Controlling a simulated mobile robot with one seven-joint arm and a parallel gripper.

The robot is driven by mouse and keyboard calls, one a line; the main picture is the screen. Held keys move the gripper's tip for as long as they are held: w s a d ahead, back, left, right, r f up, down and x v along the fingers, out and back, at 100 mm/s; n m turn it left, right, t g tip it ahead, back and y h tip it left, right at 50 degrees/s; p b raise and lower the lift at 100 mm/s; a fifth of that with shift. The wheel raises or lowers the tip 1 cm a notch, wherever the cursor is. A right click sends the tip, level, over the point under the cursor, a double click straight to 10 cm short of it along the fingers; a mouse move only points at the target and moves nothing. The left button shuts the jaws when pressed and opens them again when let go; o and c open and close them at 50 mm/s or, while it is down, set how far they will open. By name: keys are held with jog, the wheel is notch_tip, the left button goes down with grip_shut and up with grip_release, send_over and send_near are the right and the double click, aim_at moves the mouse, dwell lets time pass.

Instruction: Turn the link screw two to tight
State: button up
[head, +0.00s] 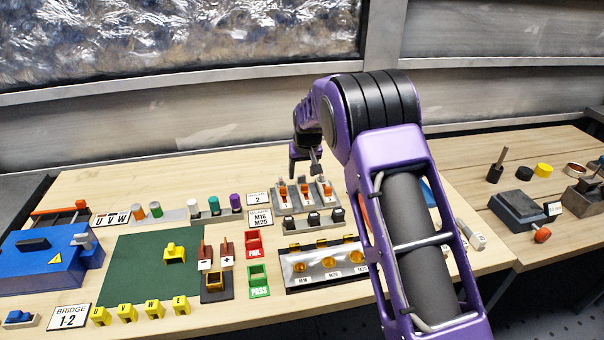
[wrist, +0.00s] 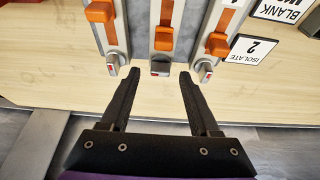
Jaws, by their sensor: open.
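I cannot pick out a part clearly marked as link screw two in either view. My gripper (head: 306,165) is open and empty, and it hangs over the back of the bench by a row of three switch units. In the wrist view its two fingers (wrist: 147,82) point at the lower end of the middle unit (wrist: 163,58), apart from it. That unit has an orange slider and a small grey and red piece at its end. The left unit (wrist: 112,50) and right unit (wrist: 212,55) look alike.
A card reading ISOLATE 2 (wrist: 250,49) lies beside the right unit. A BRIDGE 1-2 card (head: 69,317) stands at the front left. A green mat (head: 140,265), a red FAIL tray (head: 254,244) and a green PASS tray (head: 259,281) lie mid-bench. My arm hides part of the right side.

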jog(key=shift+w+f, duration=0.2)
jog(key=shift+f, duration=0.35)
grip_shut()
